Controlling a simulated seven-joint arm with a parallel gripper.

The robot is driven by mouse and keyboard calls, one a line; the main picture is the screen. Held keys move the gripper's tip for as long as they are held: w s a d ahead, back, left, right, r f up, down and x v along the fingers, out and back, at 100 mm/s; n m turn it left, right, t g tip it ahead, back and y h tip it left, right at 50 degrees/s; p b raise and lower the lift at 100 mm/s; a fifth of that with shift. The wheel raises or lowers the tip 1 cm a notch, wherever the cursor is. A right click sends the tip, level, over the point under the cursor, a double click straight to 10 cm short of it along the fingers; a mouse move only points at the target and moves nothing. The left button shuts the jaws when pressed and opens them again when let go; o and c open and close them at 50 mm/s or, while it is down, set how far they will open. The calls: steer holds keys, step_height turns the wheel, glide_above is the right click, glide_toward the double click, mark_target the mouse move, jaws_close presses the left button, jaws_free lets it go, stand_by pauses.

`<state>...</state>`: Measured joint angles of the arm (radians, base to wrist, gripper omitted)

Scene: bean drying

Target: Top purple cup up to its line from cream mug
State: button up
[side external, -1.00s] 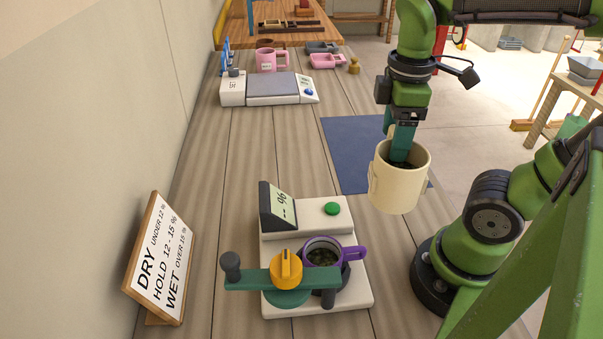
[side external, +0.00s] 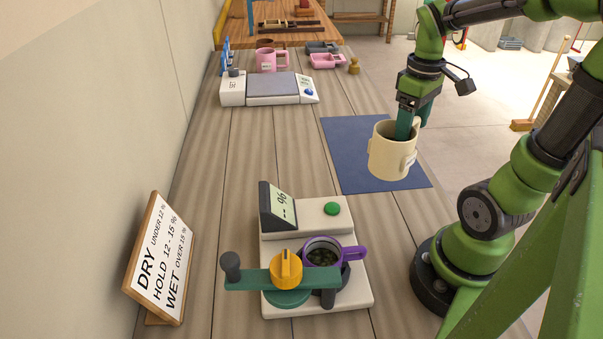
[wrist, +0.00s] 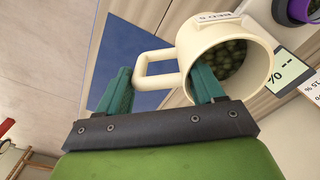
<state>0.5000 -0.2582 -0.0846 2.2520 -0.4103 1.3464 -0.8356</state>
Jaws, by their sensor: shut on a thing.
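The cream mug (side external: 388,157) hangs in the air over the blue mat, roughly upright. My gripper (side external: 408,122) is shut on its wall at the handle side, one finger inside the rim and one outside. The wrist view shows green beans inside the mug (wrist: 205,42), with its handle between my fingers (wrist: 160,90). The purple cup (side external: 345,254) sits on the white meter, its handle to the right, with dark green beans inside. Its fill line cannot be made out. A bit of the purple cup (wrist: 300,12) shows at the wrist view's top right corner.
The white meter (side external: 350,295) has a green button, a screen reading "-- %" and a teal arm with a yellow knob beside the cup. A moisture sign (side external: 160,258) stands left. The blue mat (side external: 345,150) looks clear. A scale (side external: 272,88) and pink mug (side external: 267,60) stand farther back.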

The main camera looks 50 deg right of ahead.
steer(key=w+d+f+m, duration=0.1)
steer(key=d+f+m, duration=0.2)
steer(key=d+m, duration=0.5)
steer(key=shift+w+d, duration=0.15)
steer(key=shift+d, duration=0.65)
steer(key=shift+f, duration=0.1)
step_height(320, 180, down, 10)
steer(key=shift+r, duration=0.2)
steer(key=shift+f, duration=0.15)
steer(key=o, duration=1.4)
